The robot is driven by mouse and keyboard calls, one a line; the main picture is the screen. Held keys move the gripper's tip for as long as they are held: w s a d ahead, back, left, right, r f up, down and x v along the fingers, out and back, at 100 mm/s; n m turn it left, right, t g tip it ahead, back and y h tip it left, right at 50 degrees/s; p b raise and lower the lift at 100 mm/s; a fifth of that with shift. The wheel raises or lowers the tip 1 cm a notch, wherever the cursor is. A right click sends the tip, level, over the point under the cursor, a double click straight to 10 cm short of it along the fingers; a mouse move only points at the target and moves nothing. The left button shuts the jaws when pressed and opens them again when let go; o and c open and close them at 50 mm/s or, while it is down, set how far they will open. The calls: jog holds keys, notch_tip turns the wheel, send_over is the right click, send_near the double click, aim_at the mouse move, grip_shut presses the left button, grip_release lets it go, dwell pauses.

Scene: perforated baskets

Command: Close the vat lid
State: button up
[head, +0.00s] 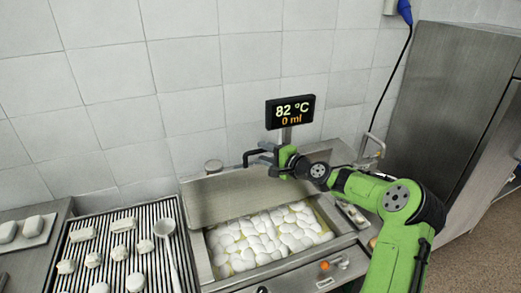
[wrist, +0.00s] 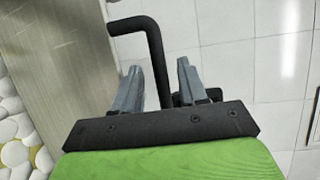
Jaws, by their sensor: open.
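The vat (head: 210,262) is a steel basin full of white lumps in yellowish liquid. Its steel lid (head: 215,203) is raised at the back, leaving the vat open at the front. A black bar handle (head: 250,155) stands off the lid; it also shows in the wrist view (wrist: 146,24). My gripper (head: 268,155) is at the handle, above the lid. In the wrist view my gripper (wrist: 158,68) is open, with the handle's bar running between its two grey fingers. Contact between fingers and bar cannot be told.
A display (head: 290,111) reading 82 °C and 0 ml stands behind the lid. A slatted drain rack (head: 95,262) with white pieces and a ladle (head: 168,240) is at the left. A steel cabinet (head: 430,110) stands at the right. An orange knob (head: 324,265) is on the front panel.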

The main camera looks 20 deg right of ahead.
jog(key=x, duration=0.2)
jog(key=shift+w, duration=0.3)
grip_shut()
